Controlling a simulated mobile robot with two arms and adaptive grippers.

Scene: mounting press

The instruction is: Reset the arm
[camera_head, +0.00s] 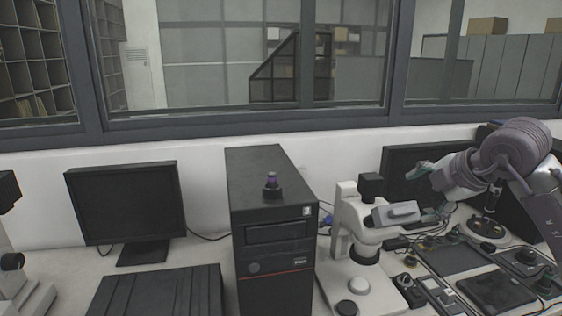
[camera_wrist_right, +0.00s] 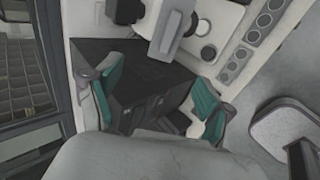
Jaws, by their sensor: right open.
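My right arm (camera_head: 510,150) comes in from the right edge and reaches left over the bench. My right gripper (camera_head: 424,193) is open, its green-padded fingers spread to the right of the white device (camera_head: 362,222) and above the bench. In the right wrist view the two green fingers of the gripper (camera_wrist_right: 155,100) stand wide apart with nothing held between them. Behind them is the black computer tower (camera_wrist_right: 130,68). My left gripper does not show in either view.
A monitor (camera_head: 126,203) and a black ribbed box (camera_head: 160,292) are at left. Control panels (camera_head: 495,290) crowd the right. A window frame (camera_head: 250,123) runs behind.

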